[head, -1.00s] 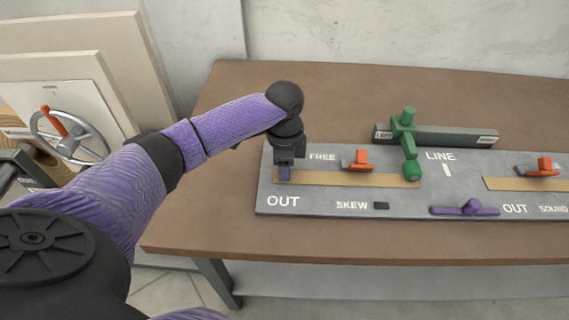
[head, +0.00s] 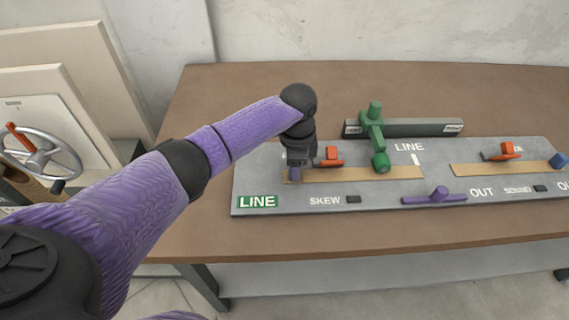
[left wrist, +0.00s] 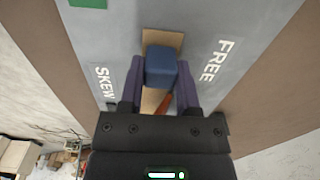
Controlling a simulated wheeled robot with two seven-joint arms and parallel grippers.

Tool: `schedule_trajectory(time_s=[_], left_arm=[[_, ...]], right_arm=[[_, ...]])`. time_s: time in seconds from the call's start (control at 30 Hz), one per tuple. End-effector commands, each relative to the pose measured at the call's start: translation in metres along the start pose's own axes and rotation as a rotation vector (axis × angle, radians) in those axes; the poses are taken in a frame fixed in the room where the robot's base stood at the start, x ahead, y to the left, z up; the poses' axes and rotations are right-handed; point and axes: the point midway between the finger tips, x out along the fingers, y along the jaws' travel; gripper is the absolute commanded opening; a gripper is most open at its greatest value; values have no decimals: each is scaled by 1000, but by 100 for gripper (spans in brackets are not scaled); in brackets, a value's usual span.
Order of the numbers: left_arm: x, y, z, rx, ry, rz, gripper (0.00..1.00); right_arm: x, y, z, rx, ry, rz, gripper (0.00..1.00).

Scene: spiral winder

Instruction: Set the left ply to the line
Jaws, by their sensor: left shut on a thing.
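The left ply (head: 350,175) is a tan strip lying flat on the grey board, its right end below the white LINE mark (head: 416,159). My left gripper (head: 296,173) is over the strip's left end. In the left wrist view its purple fingers (left wrist: 160,82) are shut on a blue block (left wrist: 160,66) at the tan strip. My right gripper is not in view.
An orange clamp handle (head: 329,156) stands right beside my left gripper. A green lever (head: 373,130) stands over the strip's right part. A purple handle (head: 436,196), a right-hand strip (head: 490,169) and another orange handle (head: 503,152) lie farther right.

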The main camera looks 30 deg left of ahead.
Motion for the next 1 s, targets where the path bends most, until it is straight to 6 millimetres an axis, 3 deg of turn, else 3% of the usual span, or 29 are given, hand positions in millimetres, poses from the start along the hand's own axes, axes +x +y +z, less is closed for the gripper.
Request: schedule_trajectory(time_s=[0.17,0.2,0.37,0.67,1.0], left_arm=[[-1,0,-3,2,10,-2,0],[-1,0,-3,2,10,-2,45],[-1,0,-2,1,8,-1,76],[-6,0,-2,1,7,-2,76],[-87,0,-2,3,9,-5,76]], right_arm=[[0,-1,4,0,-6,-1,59],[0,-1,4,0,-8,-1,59],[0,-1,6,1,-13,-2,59],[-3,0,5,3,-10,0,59],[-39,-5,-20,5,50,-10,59]])
